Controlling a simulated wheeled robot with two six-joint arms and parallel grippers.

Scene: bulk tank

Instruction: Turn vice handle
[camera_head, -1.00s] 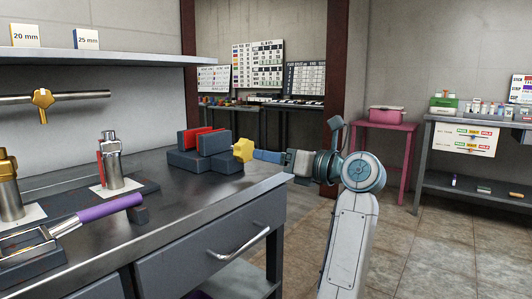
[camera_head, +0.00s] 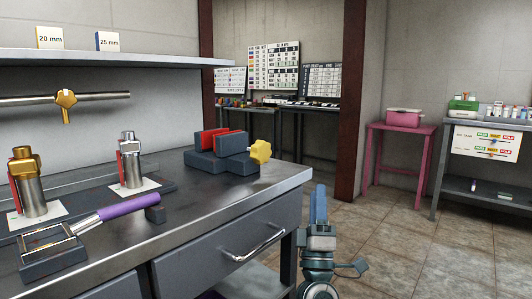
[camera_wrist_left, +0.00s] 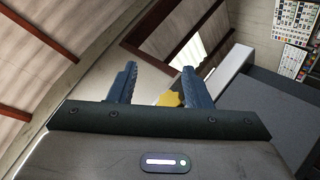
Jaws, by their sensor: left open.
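The vice (camera_head: 222,160) stands on the metal bench, a dark grey block with two red jaw faces (camera_head: 215,141). Its yellow knob-shaped handle (camera_head: 261,152) sticks out on its right side, over the bench's right end. My left gripper (camera_head: 319,190) is to the right of the handle and lower, beyond the bench edge, its blue fingers pointing up. It is apart from the handle and holds nothing. In the left wrist view the two fingers (camera_wrist_left: 158,72) are spread, and a yellow piece (camera_wrist_left: 170,99), probably the handle, shows between them, partly hidden by the gripper body.
The bench (camera_head: 200,210) has a drawer with a protruding bar handle (camera_head: 255,245). A pink table (camera_head: 402,129) is farther back.

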